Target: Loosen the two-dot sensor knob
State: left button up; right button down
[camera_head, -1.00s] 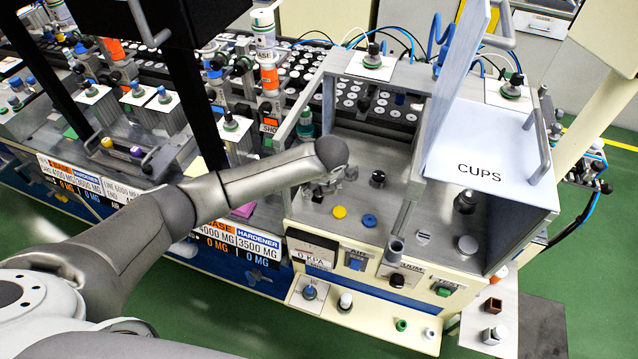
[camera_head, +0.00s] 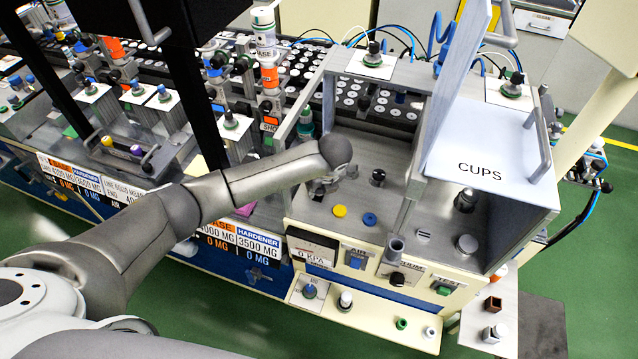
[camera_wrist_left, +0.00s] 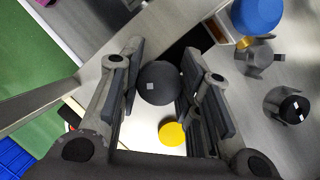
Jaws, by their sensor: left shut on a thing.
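My left gripper (camera_wrist_left: 160,85) is shut on a round black knob (camera_wrist_left: 154,87); its fingers stand on either side of it. One small white mark shows on top of this knob. Another black knob (camera_wrist_left: 290,107), with two white marks, stands apart at the right of the left wrist view, outside the fingers. In the head view my left wrist hides most of the gripper (camera_head: 322,187) and the held knob. A black knob (camera_head: 378,177) stands on the grey panel to its right. I cannot tell whether it is the two-mark one. My right gripper is not in view.
A yellow disc (camera_head: 339,211) and a blue disc (camera_head: 370,219) lie toward the front of the panel. A blue-topped part (camera_wrist_left: 258,15) and a grey knob (camera_wrist_left: 258,60) are near the gripper.

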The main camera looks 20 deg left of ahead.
pick_arm(q)
jog(key=n+g+y, duration=0.1)
jog(key=n, duration=0.3)
jog(key=shift+n+g+y, duration=0.3)
jog(key=shift+n+g, duration=0.5)
jog(key=shift+n, duration=1.2)
jog(key=o, duration=1)
jog(key=v, duration=1.2)
jog(key=shift+d, duration=0.1)
